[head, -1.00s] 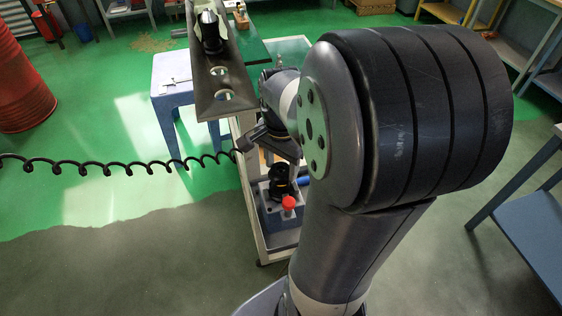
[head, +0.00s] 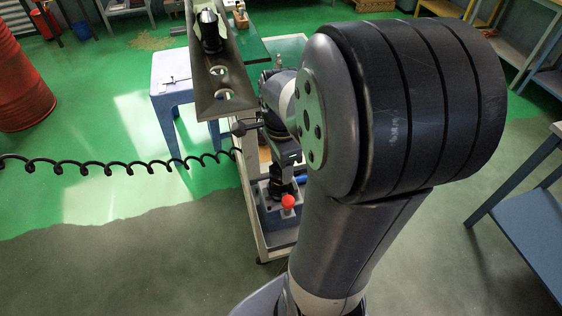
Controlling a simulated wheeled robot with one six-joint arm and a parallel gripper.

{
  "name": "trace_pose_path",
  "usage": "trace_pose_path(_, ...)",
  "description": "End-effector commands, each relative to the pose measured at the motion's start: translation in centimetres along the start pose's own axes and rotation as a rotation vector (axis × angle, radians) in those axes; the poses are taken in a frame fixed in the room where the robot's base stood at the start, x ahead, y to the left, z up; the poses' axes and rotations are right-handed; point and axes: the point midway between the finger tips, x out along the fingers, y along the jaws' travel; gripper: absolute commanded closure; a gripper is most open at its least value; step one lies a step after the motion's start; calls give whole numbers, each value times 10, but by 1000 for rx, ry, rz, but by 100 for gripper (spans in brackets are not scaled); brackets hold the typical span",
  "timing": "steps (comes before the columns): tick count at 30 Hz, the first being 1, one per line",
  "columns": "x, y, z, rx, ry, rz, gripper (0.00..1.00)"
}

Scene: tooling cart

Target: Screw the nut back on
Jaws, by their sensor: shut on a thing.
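My gripper (head: 283,186) points down over the tooling cart (head: 262,238), just behind the red knob of a blue-grey block. It is small and dark here, and my own arm covers part of it. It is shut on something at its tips. I take this to be the nut, but its outline is hidden among the dark parts. The thread that the nut belongs on cannot be made out, so I cannot tell whether the two touch.
The blue-grey block (head: 271,214) with the red knob (head: 288,202) stands on the cart. A metal rack (head: 236,79) with round holes and a dark tool holder (head: 210,38) rises at the cart's left. A blue stool (head: 174,100) and a coiled black cable (head: 107,169) are left of it.

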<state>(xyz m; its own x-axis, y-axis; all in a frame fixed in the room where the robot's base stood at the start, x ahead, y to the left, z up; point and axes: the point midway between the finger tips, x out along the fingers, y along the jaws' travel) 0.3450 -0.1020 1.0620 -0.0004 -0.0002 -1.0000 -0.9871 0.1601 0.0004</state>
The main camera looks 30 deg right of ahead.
Motion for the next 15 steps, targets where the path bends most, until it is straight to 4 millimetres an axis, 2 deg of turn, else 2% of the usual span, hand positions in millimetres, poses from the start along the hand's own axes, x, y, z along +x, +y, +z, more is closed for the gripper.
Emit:
trace_pose_path(2,-1,-1,0,-1,1,-3,81)
trace_pose_path(3,-1,-1,0,-2,1,-3,47)
trace_pose_path(11,-1,0,0,-3,1,-1,26)
trace_pose_path(15,0,0,0,-4,0,-1,24)
